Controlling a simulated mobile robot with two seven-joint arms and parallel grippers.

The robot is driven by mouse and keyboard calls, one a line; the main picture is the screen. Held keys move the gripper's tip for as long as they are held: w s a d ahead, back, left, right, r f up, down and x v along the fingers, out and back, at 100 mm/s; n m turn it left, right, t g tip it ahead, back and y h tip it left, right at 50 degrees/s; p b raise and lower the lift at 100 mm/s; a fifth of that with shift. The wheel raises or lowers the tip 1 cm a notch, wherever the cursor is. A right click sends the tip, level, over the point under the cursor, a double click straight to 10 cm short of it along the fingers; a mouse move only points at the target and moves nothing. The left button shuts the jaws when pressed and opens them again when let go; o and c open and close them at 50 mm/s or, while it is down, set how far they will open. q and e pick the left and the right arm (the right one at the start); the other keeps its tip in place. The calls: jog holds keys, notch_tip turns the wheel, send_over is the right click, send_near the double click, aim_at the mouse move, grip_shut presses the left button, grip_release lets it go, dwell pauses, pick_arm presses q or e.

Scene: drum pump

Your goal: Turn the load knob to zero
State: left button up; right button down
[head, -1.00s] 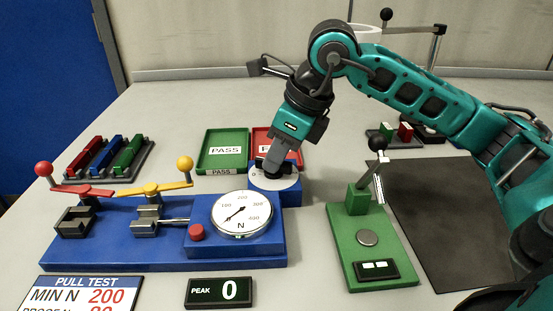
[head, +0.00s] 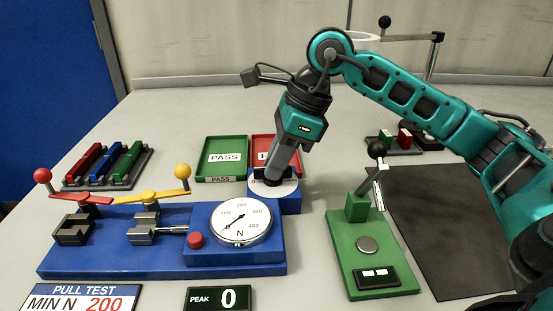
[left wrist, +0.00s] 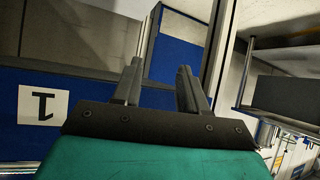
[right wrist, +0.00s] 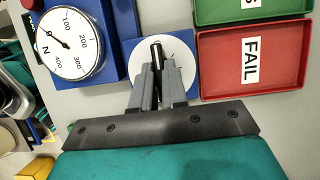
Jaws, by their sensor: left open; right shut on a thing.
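The load knob is a black bar knob (right wrist: 157,54) on a white round dial (right wrist: 178,48), set on the blue block at the right end of the pull tester. My right gripper (right wrist: 158,75) is shut on the knob from above. In the head view the right gripper (head: 275,178) hides most of the knob, and the white dial (head: 285,189) shows around it. The dial's marks are mostly hidden, so I cannot tell the knob's exact setting. The round gauge (head: 241,221) has its needle near its low end. My left gripper (left wrist: 158,88) is open and empty, away from the tester.
A green PASS tray (head: 222,158) and a red FAIL tray (right wrist: 253,55) stand behind the knob. A red-ball lever (head: 43,176) and a yellow-ball lever (head: 182,171) rise at left. A green press stand (head: 362,240) stands right. The peak display (head: 218,298) reads 0.

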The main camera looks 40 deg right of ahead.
jog(key=c, duration=1.2)
grip_release()
jog(key=shift+o, duration=0.2)
jog(key=p+v, duration=0.3)
jog(key=v, duration=1)
jog(key=shift+s+f, duration=0.1)
jog(key=shift+s, duration=0.05)
